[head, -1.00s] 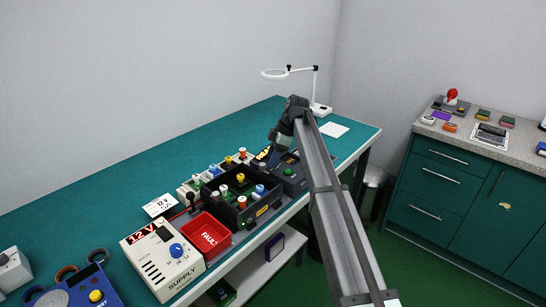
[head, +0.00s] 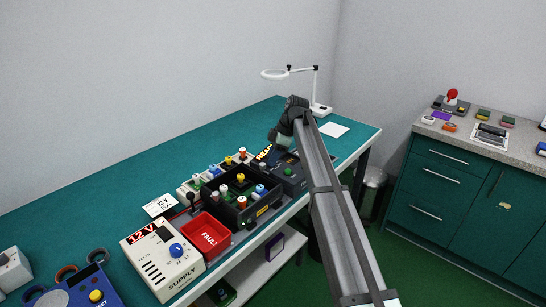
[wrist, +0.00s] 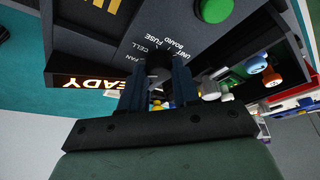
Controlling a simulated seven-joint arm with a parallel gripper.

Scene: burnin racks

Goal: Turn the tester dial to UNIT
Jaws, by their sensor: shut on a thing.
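The tester (head: 293,183) is a dark box with a green button, beside the black tray on the teal bench. In the wrist view its panel (wrist: 125,40) carries the labels UNIT, FUSE, BOARD, CELL and FAN and the green button (wrist: 213,10). A lit yellow sign reading "…EADY" (wrist: 90,83) shows at its edge. The dark dial (wrist: 160,66) sits below the labels, between the fingers of my gripper (wrist: 159,75), which is shut on it. The fingers hide most of the dial, and I cannot tell which label it points to. My gripper (head: 274,137) is over the tester in the head view.
A black tray (head: 240,218) of colored parts, a red FAULT bin (head: 207,236) and a white supply box (head: 163,265) stand to the left along the bench. A white lamp (head: 318,95) stands behind.

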